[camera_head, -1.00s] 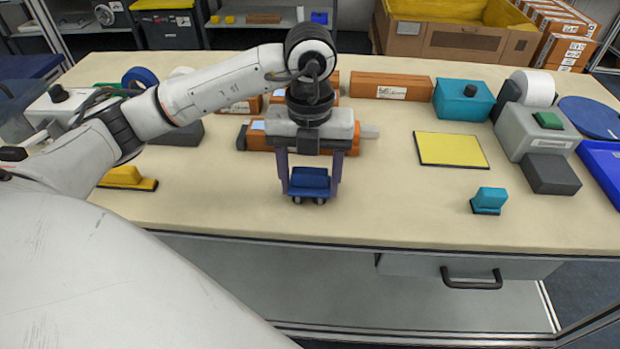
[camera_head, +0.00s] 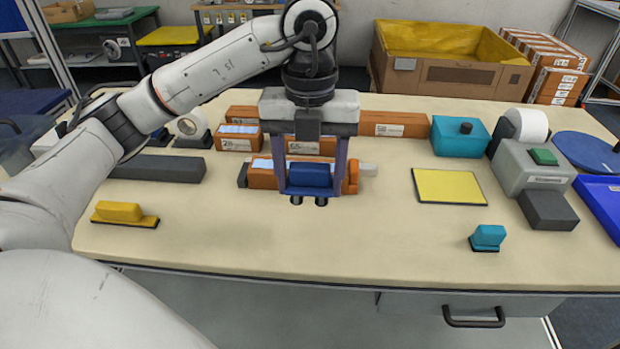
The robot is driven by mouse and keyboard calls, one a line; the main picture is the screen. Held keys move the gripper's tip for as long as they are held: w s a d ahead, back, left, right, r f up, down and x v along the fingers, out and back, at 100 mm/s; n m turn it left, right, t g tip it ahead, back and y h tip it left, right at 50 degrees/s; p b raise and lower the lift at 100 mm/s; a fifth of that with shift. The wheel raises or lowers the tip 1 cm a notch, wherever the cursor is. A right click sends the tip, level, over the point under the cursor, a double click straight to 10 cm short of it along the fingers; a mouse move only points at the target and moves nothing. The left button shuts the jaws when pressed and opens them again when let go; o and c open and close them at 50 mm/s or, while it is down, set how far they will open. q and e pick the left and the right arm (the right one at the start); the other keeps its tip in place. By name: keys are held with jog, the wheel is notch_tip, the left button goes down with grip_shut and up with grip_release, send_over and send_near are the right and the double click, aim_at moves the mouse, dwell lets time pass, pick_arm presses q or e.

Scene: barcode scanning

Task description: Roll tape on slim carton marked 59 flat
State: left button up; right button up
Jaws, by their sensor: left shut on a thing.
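My left gripper (camera_head: 311,190) comes down from above and is shut on a blue roller tool (camera_head: 310,176) with small dark wheels on its underside. The tool appears in front of or over a slim orange carton (camera_head: 262,180) lying flat on the table, with a pale strip along its top. The gripper and tool hide the carton's middle, and no number on it can be read. Whether the tool touches the carton I cannot tell. Grey and orange end pieces (camera_head: 352,178) flank the carton. My right gripper is not in view.
Cartons marked 28 (camera_head: 234,142), 65 (camera_head: 305,146) and 56 (camera_head: 395,127) stand behind. A yellow pad (camera_head: 448,186), teal box (camera_head: 458,138), grey label machine (camera_head: 530,168) and small teal block (camera_head: 488,236) are to the right. A yellow block (camera_head: 119,213) is left. The table's front middle is clear.

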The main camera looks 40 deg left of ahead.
pick_arm(q)
jog(key=c, duration=0.4)
jog(key=w+a, duration=0.5)
jog(key=a, duration=0.4)
send_near(264, 164)
jog(key=shift+f, duration=2.15)
